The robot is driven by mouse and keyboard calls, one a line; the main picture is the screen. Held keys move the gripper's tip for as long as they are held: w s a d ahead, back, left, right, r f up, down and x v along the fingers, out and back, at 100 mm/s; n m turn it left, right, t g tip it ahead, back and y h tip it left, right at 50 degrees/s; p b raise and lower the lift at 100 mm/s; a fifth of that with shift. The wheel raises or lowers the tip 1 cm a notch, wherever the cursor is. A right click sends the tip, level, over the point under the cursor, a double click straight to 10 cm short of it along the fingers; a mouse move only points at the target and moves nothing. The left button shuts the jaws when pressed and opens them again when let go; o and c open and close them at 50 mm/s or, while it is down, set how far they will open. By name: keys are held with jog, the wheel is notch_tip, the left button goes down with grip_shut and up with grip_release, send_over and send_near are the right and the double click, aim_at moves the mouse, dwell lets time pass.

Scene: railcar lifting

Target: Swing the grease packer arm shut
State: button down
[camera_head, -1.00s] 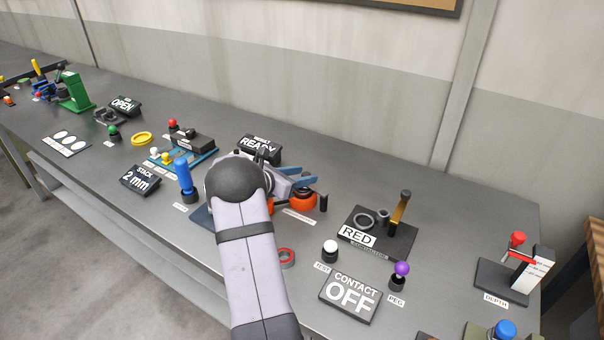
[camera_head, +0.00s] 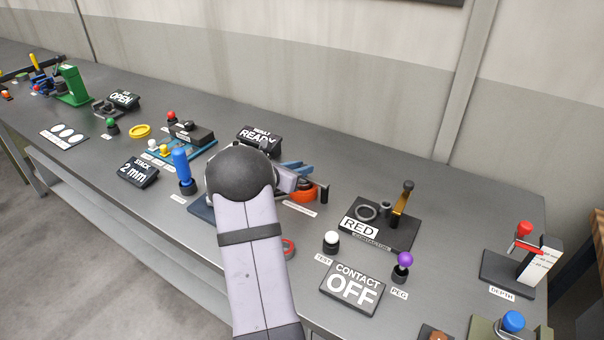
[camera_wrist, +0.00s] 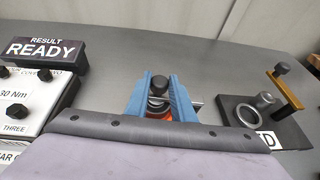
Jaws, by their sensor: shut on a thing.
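My gripper (camera_wrist: 158,92) shows in the wrist view as two blue fingers shut on a dark round knob (camera_wrist: 160,82). A thin silver rod (camera_wrist: 196,101) runs out to the right by the fingers; whether it joins the knob is hard to tell. Orange (camera_wrist: 157,111) of the packer shows below and between the fingers. In the head view, the gripper's blue fingers (camera_head: 296,168) are above the orange round packer body (camera_head: 303,190). A short dark post (camera_head: 324,194) stands at its right. My wrist hides the left part of the packer, so the arm's full angle cannot be seen.
The READY sign (camera_head: 259,138) stands behind my wrist. A blue upright handle (camera_head: 182,168) is to the left. To the right are the RED station (camera_head: 385,236) with a brass lever, a white knob (camera_head: 331,239), a purple knob (camera_head: 404,260) and the OFF sign (camera_head: 353,288).

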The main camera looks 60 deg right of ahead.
jog(key=shift+a+n+t+b, duration=0.35)
jog(key=shift+n+t+b, duration=0.2)
jog(key=shift+b, duration=0.25)
jog(key=c, duration=1.5)
grip_release()
jog(key=shift+b+v, duration=0.7)
jog(key=shift+v, duration=3.05)
